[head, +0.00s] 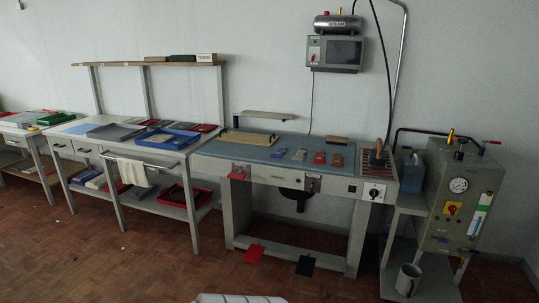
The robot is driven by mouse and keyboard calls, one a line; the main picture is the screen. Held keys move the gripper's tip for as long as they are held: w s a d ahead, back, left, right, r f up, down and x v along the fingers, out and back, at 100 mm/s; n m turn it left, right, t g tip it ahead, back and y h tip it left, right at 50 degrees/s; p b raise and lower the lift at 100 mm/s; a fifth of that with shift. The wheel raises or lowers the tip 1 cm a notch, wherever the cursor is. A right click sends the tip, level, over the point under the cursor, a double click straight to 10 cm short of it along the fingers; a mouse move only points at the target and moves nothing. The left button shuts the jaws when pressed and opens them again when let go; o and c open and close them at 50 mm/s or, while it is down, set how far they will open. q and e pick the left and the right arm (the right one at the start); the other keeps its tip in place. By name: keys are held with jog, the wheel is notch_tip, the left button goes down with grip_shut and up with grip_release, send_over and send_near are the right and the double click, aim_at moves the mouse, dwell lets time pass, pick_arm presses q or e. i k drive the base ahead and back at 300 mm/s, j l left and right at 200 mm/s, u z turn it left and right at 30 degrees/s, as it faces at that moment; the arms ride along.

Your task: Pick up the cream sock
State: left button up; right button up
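I cannot make out a cream sock for certain in the head view. Several small flat pieces lie in a row on the blue-grey top of the pressing table (260,152). They are a dark grey piece (278,153), a pale grey piece (299,155), a red piece (319,157) and a reddish-brown piece (337,161); they are too small to name. A pale cloth (132,171) hangs from the rail of the left worktable. Neither of my grippers shows.
A worktable (70,128) with a blue tray (168,139) stands left of the pressing table. The wooden floor (150,265) is mostly clear.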

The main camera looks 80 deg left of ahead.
aim_at(302, 153)
jog(key=k+u, duration=0.1)
jog(key=u, duration=1.35)
jog(key=i+j+u, duration=0.15)
jog(key=i+u, duration=0.9)
